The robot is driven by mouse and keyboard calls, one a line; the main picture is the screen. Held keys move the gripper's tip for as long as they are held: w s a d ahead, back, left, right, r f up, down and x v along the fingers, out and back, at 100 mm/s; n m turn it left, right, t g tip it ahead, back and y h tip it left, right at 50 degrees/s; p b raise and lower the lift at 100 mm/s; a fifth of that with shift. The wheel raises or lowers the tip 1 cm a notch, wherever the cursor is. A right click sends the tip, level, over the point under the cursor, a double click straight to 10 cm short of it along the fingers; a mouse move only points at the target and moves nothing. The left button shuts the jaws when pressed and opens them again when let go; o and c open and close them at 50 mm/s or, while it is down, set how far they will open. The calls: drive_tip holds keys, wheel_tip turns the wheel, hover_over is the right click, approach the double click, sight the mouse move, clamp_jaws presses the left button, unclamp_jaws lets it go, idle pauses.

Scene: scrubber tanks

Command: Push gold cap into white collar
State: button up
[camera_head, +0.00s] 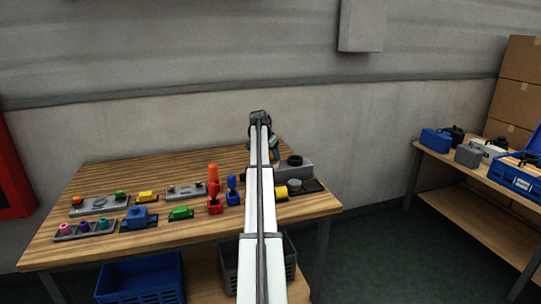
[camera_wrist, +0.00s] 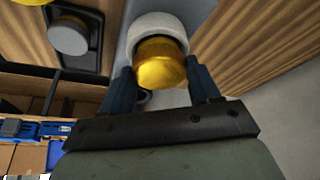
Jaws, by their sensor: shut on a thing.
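In the wrist view, the gold cap (camera_wrist: 161,65) is between the two dark fingers of my gripper (camera_wrist: 158,70), which is shut on it. The white collar (camera_wrist: 158,22) is directly beyond the cap, on the grey tank (camera_wrist: 117,12). The cap overlaps the collar's near edge and looks lined up with its opening. I cannot tell how deep it sits. In the head view, the grey tank (camera_head: 297,173) stands at the table's right end, with a dark round part on top.
Red (camera_head: 214,205) and blue (camera_head: 232,197) upright parts stand left of my arm. A wall is behind the table.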

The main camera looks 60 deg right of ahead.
drive_tip(key=shift+f, duration=0.55)
idle(0.4)
drive_tip(key=o, duration=1)
drive_tip(key=shift+a+f, duration=0.1)
drive_tip(key=shift+o, duration=0.5)
drive_tip(key=shift+s, duration=0.3)
drive_tip(key=shift+f, duration=0.1)
drive_tip(key=c, duration=0.4)
drive_tip(key=shift+o, duration=0.5)
